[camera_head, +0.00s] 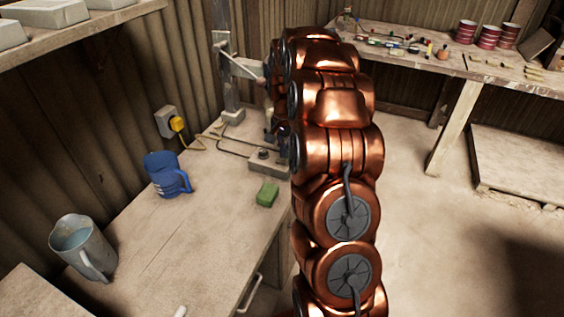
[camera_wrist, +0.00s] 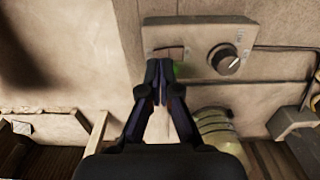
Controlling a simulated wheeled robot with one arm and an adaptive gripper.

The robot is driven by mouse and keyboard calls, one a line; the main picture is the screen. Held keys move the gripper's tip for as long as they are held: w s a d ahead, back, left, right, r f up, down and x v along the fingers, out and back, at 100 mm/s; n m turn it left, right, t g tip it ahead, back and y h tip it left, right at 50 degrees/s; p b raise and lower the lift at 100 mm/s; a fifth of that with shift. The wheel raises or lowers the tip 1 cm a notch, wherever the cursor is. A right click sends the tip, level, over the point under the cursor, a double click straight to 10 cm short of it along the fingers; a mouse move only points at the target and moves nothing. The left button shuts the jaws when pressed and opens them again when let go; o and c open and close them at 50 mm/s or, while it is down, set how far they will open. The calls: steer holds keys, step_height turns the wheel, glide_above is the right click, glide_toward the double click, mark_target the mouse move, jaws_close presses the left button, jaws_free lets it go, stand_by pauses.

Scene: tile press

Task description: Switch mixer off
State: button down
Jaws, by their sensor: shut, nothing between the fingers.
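The mixer's control box (camera_wrist: 205,48) shows in the wrist view, with a round black dial (camera_wrist: 226,60) at its right and a narrow slot-like switch (camera_wrist: 166,51) at its left. My gripper (camera_wrist: 160,66) is shut and empty. Its fingertips are just below the switch in the picture; I cannot tell if they touch it. A bit of green (camera_wrist: 178,69) shows beside the tips, partly hidden by them. In the head view the control box (camera_head: 268,161) sits on the workbench, and my copper-coloured arm hides its right side and most of the gripper.
On the bench (camera_head: 215,225) are a green block (camera_head: 267,194), a blue jug (camera_head: 166,175) and a grey pitcher (camera_head: 82,247). A yellow plug (camera_head: 177,124) sits in the wall socket, with a cord beside it. A second table (camera_head: 450,62) with tins stands at the back right.

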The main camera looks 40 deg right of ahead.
mark_target(285, 161)
steer(key=shift+f+b, duration=0.6)
steer(key=shift+f, duration=0.6)
stand_by(1.2)
steer(key=shift+r, duration=3.5)
